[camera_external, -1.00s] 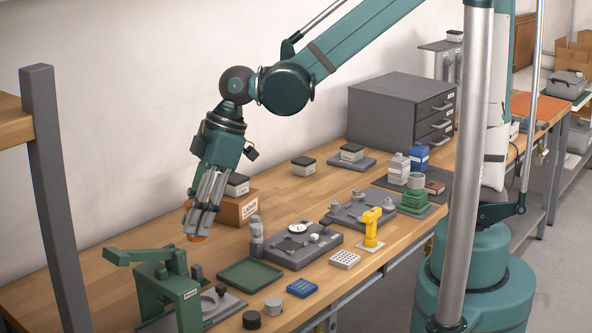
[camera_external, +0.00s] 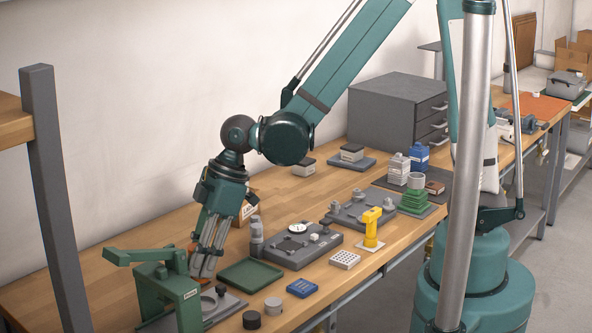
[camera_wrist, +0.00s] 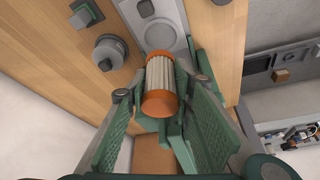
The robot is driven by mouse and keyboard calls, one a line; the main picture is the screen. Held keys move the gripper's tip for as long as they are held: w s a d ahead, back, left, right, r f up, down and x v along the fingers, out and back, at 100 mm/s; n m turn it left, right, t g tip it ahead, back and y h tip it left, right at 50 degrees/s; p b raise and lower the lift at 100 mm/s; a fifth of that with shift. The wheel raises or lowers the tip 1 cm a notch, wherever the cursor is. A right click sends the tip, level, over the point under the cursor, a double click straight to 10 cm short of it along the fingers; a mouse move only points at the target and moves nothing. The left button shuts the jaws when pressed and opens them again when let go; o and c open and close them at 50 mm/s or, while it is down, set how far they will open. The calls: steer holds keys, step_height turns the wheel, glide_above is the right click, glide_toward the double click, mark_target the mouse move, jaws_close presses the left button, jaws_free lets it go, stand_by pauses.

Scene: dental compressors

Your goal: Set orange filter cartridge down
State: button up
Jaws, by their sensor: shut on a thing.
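The orange filter cartridge (camera_wrist: 161,82) shows in the wrist view, with orange end caps and a pale pleated body. It lies between the green fingers of my gripper (camera_wrist: 164,92), which is shut on it. In the external view my gripper (camera_external: 204,268) points down, low beside the green lever press (camera_external: 181,298) and above the back of its grey base plate (camera_external: 228,304). In that view the fingers hide most of the cartridge; a little orange shows at their left. I cannot tell whether the cartridge touches anything below.
An empty green tray (camera_external: 252,273) lies just right of my gripper. A dark round puck (camera_external: 251,320), a grey cylinder (camera_external: 273,306) and a blue box (camera_external: 302,288) stand near the front edge. A grey fixture plate (camera_external: 290,255) lies beyond the tray.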

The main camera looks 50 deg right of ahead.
steer(key=shift+f, duration=1.8)
steer(key=shift+f+b, duration=0.45)
steer(key=shift+f, duration=1.4)
steer(key=shift+f, duration=0.15)
steer(key=o, duration=0.9)
steer(key=shift+r, duration=0.25)
steer(key=shift+p+v, duration=0.8)
steer(key=shift+v, duration=5.1)
